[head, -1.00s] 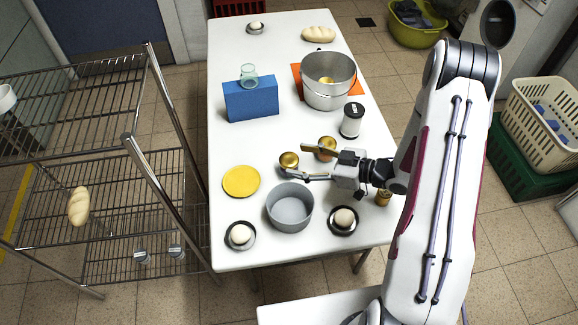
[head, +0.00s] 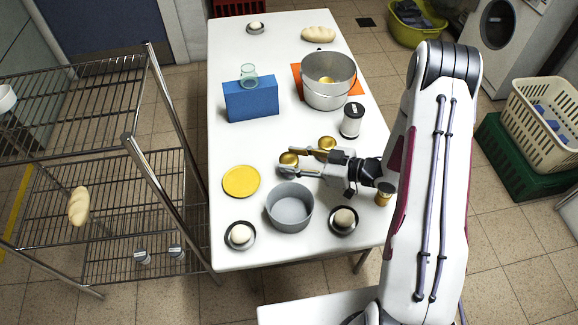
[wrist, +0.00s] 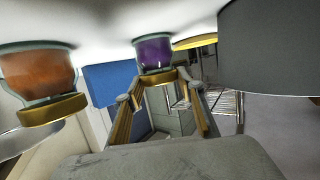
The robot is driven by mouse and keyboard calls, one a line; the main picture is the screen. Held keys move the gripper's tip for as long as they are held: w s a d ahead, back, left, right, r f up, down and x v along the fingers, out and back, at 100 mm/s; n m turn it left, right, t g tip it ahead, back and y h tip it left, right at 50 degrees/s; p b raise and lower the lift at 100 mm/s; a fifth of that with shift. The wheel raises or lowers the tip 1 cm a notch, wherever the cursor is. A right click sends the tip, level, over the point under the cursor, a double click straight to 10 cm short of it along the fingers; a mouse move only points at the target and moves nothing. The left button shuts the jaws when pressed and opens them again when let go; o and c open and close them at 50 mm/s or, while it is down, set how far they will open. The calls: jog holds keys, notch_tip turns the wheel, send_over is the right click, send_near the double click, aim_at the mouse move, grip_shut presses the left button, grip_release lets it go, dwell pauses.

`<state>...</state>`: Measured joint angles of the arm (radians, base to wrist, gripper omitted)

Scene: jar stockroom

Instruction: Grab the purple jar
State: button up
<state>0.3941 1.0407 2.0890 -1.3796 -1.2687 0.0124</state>
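The purple jar (wrist: 153,52) shows in the wrist view, which appears upside down, with its gold lid toward my fingers. In the head view only its gold lid (head: 289,158) shows clearly, at the left end of my gripper. My gripper (head: 286,161) is open, its fingers on either side of that lid. In the wrist view my gripper (wrist: 160,90) has its fingers spread and nothing held, with the jar between and just beyond the tips. I cannot tell whether either finger touches the jar.
An orange jar with a gold lid (head: 327,143) stands close behind my gripper; it is large in the wrist view (wrist: 38,75). A grey pot (head: 290,207) is in front. A yellow plate (head: 241,181) lies left. A blue block (head: 251,99) and black-lidded jar (head: 351,121) stand farther back.

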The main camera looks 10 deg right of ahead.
aim_at(294, 160)
jog(key=c, duration=0.4)
jog(key=shift+r, duration=0.15)
jog(key=shift+r, duration=4.85)
